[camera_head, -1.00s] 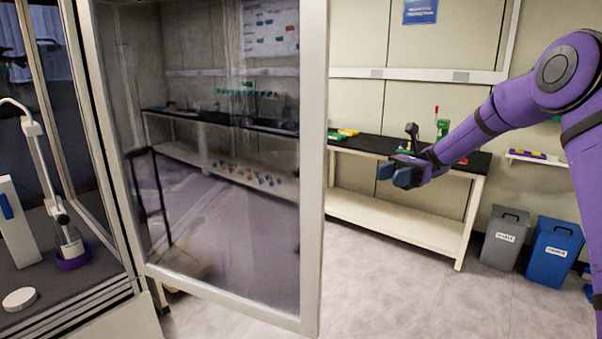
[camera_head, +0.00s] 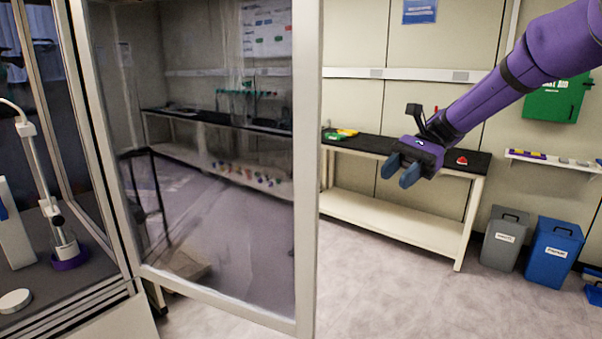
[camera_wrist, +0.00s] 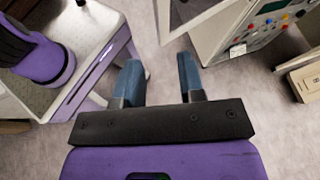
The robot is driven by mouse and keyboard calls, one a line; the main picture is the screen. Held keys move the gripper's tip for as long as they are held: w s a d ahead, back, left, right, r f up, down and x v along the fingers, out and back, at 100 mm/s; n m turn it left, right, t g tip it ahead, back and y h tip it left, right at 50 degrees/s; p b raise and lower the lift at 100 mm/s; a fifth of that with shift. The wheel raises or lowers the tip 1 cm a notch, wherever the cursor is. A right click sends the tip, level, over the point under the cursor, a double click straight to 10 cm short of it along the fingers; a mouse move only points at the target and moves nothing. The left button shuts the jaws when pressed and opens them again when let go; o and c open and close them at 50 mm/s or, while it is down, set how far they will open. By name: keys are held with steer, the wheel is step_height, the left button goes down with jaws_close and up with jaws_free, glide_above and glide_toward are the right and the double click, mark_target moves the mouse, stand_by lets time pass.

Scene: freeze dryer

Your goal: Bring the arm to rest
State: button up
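My purple arm reaches in from the upper right in the head view. My gripper (camera_head: 400,170) hangs in the air in front of the black-topped bench (camera_head: 366,142), with its two blue-grey fingers apart and nothing between them. In the wrist view my gripper (camera_wrist: 158,82) also shows open and empty, with bare floor beyond the fingertips. The fingers touch nothing.
An open glass door (camera_head: 308,180) stands left of my gripper, joined to a cabinet holding a white device (camera_head: 60,225). A grey bin (camera_head: 504,240) and a blue bin (camera_head: 555,246) stand at right. The floor between is clear.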

steer(key=s+d+n+t+h, duration=0.3)
steer(key=s+t, duration=0.1)
steer(key=s, duration=0.5)
steer(key=s+d+r+n+t+h, duration=0.1)
steer(key=s+d+n+t+h, duration=0.2)
steer(key=s, duration=0.6)
steer(key=s+d+n+t+h, duration=0.3)
steer(key=s+d+t+h, duration=0.1)
steer(key=s, duration=0.5)
steer(key=shift+s+d+r+n+t+h, duration=0.15)
steer(key=shift+d+r+n+t+h, duration=0.25)
steer(key=shift+t, duration=0.6)
steer(key=shift+d, duration=0.1)
